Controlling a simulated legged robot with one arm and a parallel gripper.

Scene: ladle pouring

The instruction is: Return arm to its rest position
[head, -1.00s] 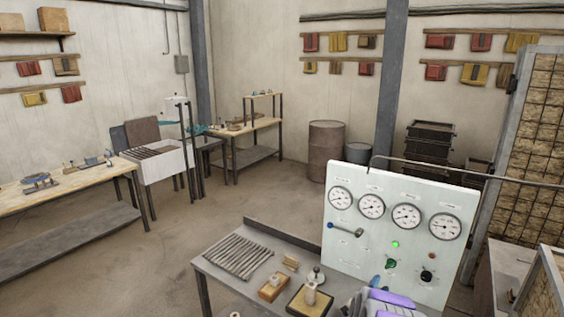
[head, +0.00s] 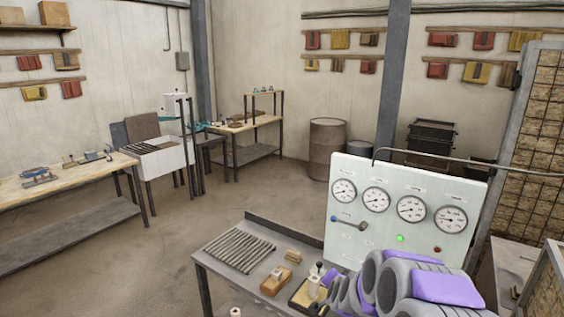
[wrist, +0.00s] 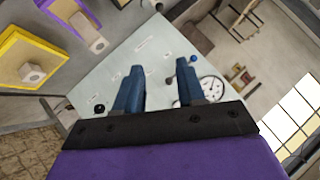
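My gripper (wrist: 160,84) shows in the wrist view with its two blue fingers spread apart. Nothing is between them. Behind the fingers is the pale control panel (wrist: 150,50), with a gauge (wrist: 212,86) beside the right finger and a black knob (wrist: 98,108) to the left. In the head view, my grey and purple arm is at the lower right, folded in front of the lower part of the control panel (head: 350,240). I cannot make out the fingers in that view.
The workbench (head: 225,279) holds a set of metal rods (head: 240,249) and small wooden-based parts. A lit green lamp (head: 400,239) and a blue-handled lever (head: 348,222) are on the panel. A mesh-fronted frame (head: 540,140) stands at right. Open floor lies left of the bench.

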